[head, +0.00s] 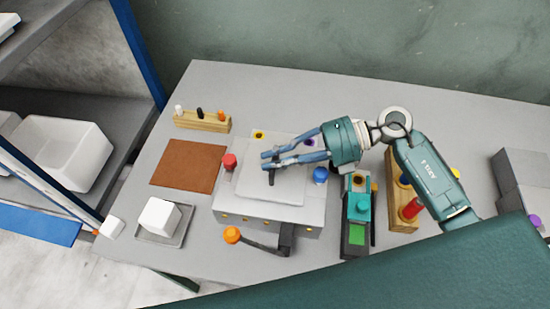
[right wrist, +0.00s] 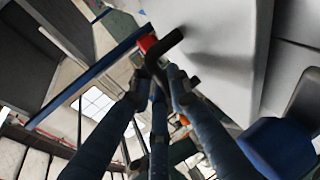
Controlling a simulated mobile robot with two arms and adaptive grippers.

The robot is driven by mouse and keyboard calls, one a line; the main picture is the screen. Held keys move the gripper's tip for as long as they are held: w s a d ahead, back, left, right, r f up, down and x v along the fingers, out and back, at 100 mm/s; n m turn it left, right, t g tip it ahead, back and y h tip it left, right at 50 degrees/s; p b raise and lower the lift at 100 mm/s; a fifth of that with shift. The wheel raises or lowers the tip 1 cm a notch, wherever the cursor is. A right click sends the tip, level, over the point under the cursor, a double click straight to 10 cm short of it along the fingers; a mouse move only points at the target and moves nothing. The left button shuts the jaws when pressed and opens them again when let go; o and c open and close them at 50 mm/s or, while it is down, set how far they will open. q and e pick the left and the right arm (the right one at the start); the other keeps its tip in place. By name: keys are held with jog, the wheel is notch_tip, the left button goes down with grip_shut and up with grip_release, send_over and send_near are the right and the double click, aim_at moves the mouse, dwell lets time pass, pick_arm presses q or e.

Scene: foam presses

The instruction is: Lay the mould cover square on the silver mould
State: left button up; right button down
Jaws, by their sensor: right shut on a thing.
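The mould cover (head: 284,192) is a flat light grey plate with a black handle (head: 271,178). It is over the silver mould (head: 312,218), a wide block with a red knob (head: 229,161) at its left and a blue knob (head: 320,175) at its right. My right gripper (head: 268,161) is shut on the black handle, which also shows in the right wrist view (right wrist: 160,58). I cannot tell whether the cover touches the mould or hangs just above it. My left gripper is not in view.
An orange-knobbed lever (head: 256,243) sticks out in front of the mould. A green and black device (head: 358,215) and a wooden rack (head: 398,215) stand close right. A brown mat (head: 188,166), a white block (head: 159,216) on a tray, and a peg rack (head: 201,122) lie left.

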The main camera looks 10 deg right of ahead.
jog(key=shift+f+b, duration=0.45)
jog(key=shift+f, duration=0.1)
jog(key=c, duration=1.6)
grip_release()
jog(key=shift+o, duration=0.2)
jog(key=v, duration=1.1)
jog(key=shift+s, duration=0.1)
jog(key=shift+d+r, duration=0.35)
jog(key=shift+d, duration=0.1)
